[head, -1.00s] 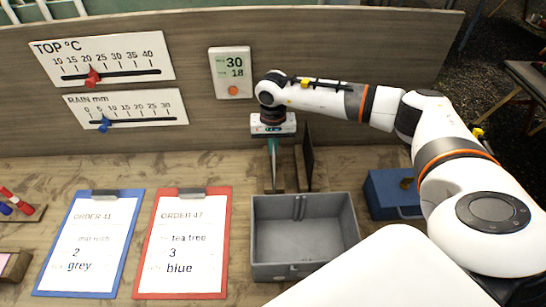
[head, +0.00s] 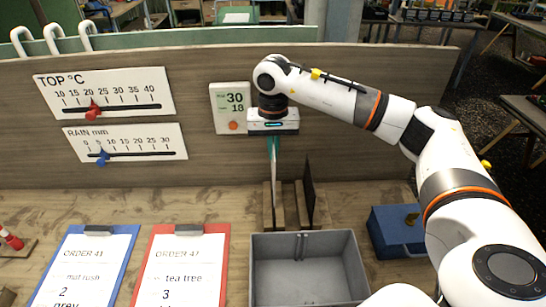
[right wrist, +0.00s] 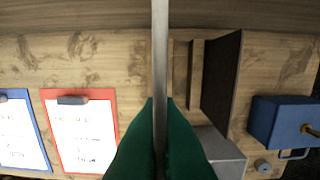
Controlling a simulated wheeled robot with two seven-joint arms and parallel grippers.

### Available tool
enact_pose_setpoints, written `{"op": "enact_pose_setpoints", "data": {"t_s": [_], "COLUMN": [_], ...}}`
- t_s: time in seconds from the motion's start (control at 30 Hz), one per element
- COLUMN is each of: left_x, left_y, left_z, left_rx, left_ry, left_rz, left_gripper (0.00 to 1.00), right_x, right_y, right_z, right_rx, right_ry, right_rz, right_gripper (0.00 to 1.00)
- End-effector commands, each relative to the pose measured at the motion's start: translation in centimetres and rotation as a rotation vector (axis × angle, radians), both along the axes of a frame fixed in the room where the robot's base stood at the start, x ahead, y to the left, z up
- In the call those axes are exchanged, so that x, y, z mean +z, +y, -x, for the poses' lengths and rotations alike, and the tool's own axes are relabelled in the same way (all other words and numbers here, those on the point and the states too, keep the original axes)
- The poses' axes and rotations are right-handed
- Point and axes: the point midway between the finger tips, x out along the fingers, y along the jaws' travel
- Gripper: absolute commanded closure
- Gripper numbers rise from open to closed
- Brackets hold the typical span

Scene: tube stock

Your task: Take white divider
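The white divider (head: 276,178) is a thin pale panel seen nearly edge-on. In the right wrist view it is a pale upright strip (right wrist: 160,60) between my green fingertips. My right gripper (head: 273,147) is shut on it from above, in front of the back board. The divider's lower end overlaps the wooden rack (head: 267,212) in the head view; I cannot tell whether it is clear of the slot. A dark divider (head: 309,190) stands upright just right of it, also seen in the right wrist view (right wrist: 221,80). My left gripper is out of view.
A grey open bin (head: 305,238) stands in front of the rack. A blue box (head: 397,230) is to its right. Blue (head: 122,262) and red (head: 220,268) clipboards lie left. Gauge signs and a display (head: 232,97) hang on the back board.

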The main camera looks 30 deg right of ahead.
Motion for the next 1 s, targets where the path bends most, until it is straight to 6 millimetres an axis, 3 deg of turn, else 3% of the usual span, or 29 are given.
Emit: {"op": "enact_pose_setpoints", "data": {"t_s": [0.53, 1.0], "left_x": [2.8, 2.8], "left_y": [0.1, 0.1], "left_z": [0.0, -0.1], "left_rx": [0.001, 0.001], "left_ry": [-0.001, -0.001], "left_rz": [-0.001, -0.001], "left_gripper": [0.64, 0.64], "right_x": [4.7, 4.8], "right_y": [0.0, 0.4], "right_z": [0.0, 0.2], "right_rx": [0.0, 0.015], "right_ry": [-0.001, 0.001], "right_rz": [-0.001, 0.001], "right_gripper": [1.0, 1.0]}}
